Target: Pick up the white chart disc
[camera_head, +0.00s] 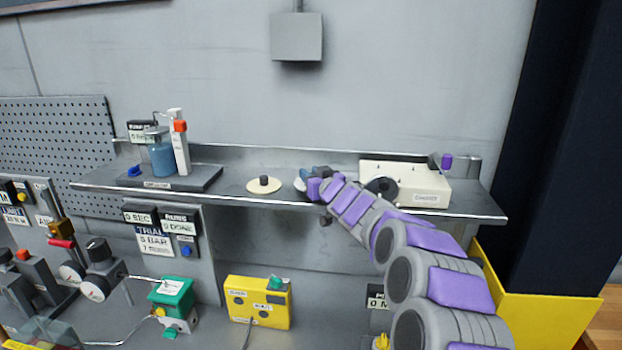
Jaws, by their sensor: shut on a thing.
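My gripper (313,182) is over the metal shelf, near its middle, at the end of my purple and grey arm. It is shut on the white chart disc (299,184). Only a small white edge of the disc shows at the left of the gripper; the rest is hidden behind the gripper. I cannot tell whether the disc touches the shelf.
A cream round plate with a dark knob (264,185) sits on the shelf (230,194) just left of my gripper. A dark tray (205,178) with a blue jar (162,158) stands further left. A cream box (425,185) stands to the right, partly behind my arm.

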